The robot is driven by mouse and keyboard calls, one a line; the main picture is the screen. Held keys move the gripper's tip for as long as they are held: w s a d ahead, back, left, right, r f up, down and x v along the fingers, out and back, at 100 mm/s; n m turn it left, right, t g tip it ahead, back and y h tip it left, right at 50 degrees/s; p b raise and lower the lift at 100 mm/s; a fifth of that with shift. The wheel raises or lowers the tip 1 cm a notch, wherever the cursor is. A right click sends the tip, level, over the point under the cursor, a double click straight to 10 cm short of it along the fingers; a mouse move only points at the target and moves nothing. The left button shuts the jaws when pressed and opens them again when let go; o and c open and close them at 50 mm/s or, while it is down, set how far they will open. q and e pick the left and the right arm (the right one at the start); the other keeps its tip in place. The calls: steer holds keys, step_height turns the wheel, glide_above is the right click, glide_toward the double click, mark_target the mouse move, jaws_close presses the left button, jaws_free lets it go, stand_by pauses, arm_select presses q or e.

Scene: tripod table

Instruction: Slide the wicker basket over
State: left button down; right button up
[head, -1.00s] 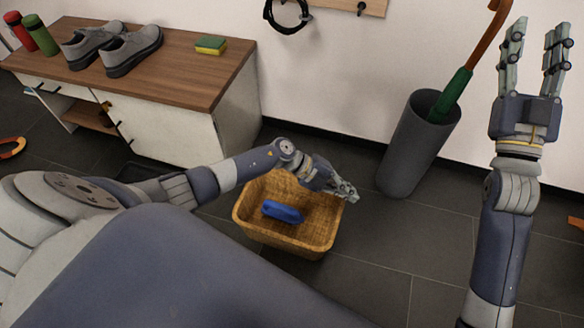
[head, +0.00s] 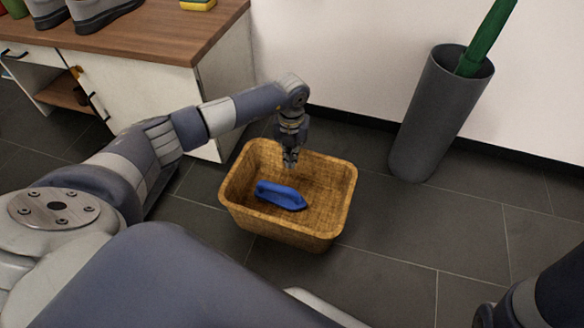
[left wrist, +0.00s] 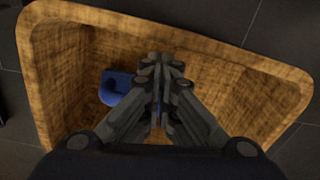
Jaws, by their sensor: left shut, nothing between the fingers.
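The wicker basket (head: 336,212) stands on the dark tiled floor in the middle of the head view, with a blue item (head: 280,196) lying inside it. My left gripper (head: 290,162) points down over the far part of the basket's opening, shut and empty. In the left wrist view the shut fingers (left wrist: 160,75) are over the basket (left wrist: 60,80), and the blue item (left wrist: 117,88) shows partly behind them. I cannot tell whether the fingertips touch the basket. My right gripper is out of view; only part of my right arm shows at the lower right.
A wood-topped cabinet (head: 140,35) with grey shoes (head: 92,12) on it stands at the upper left. A grey umbrella stand (head: 432,115) with a green umbrella is right of the basket near the wall.

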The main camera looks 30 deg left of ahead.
mark_target(292, 184)
arm_select(q)
step_height(292, 184, down, 10)
steer(key=b, duration=0.6)
steer(key=shift+r+b, duration=0.2)
steer(key=shift+b, duration=0.2)
steer(key=shift+r, duration=0.1)
